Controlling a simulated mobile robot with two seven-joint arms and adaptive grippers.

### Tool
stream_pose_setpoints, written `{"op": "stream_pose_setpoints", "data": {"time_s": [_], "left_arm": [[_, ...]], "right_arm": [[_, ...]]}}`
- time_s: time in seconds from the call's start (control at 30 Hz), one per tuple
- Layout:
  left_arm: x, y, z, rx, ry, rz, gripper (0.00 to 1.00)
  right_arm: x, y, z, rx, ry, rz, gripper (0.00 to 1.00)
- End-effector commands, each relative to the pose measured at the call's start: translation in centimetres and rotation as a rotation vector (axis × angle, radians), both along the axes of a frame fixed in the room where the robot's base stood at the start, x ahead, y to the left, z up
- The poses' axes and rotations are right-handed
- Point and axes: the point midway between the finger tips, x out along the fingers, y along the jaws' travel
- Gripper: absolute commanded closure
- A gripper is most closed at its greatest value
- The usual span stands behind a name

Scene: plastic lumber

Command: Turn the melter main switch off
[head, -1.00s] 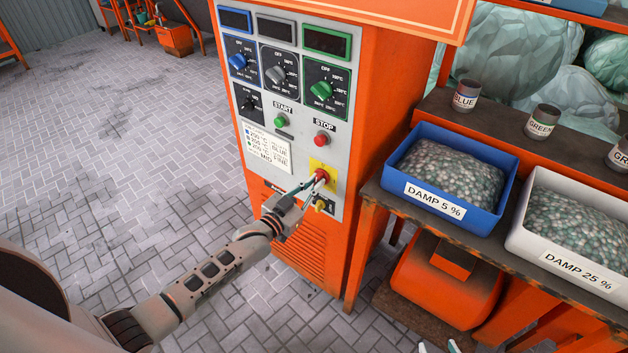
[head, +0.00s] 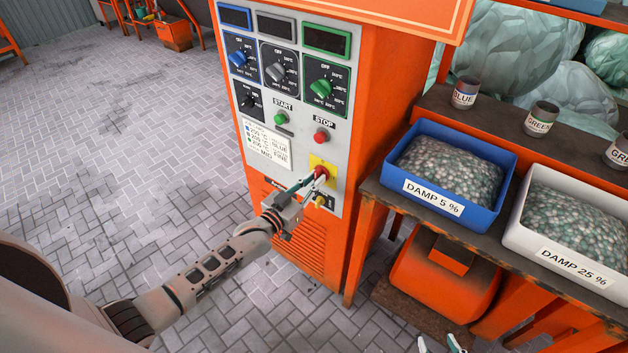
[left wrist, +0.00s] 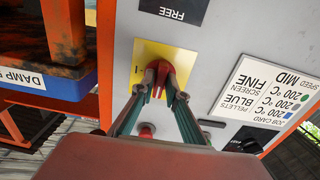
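The melter (head: 385,130) is an orange cabinet with a light grey control panel. Its main switch (head: 322,172) is a red rotary handle on a yellow plate, low on the panel's right side. My left gripper (head: 315,181) reaches it from the lower left. In the left wrist view the fingers of the left gripper (left wrist: 164,92) lie on both sides of the red handle (left wrist: 160,74) and appear closed on it. The fingers partly hide the handle. Only the fingertips of my right gripper (head: 438,344) show at the bottom edge, apart and empty.
Above the switch are the red STOP button (head: 321,136), the green START button (head: 281,118) and several dials. A yellow part (head: 320,201) sits just below it. A bench with a blue bin (head: 425,212) and a white bin (head: 515,238) stands right. Floor at left is clear.

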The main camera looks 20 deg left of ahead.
Motion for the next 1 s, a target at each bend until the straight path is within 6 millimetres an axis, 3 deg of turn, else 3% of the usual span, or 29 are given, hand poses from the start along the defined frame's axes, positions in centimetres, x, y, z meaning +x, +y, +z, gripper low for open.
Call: {"op": "stream_pose_setpoints", "data": {"time_s": [0.47, 1.0], "left_arm": [[-0.6, 0.2, -0.1, 0.003, 0.001, 0.0, 0.74], [-9.5, 3.4, -0.1, 0.003, 0.001, -0.001, 0.74]], "right_arm": [[-0.1, -0.1, 0.0, -0.004, 0.001, 0.001, 0.6], [0.0, 0.0, 0.0, 0.0, 0.0, 0.0, 0.6]]}}
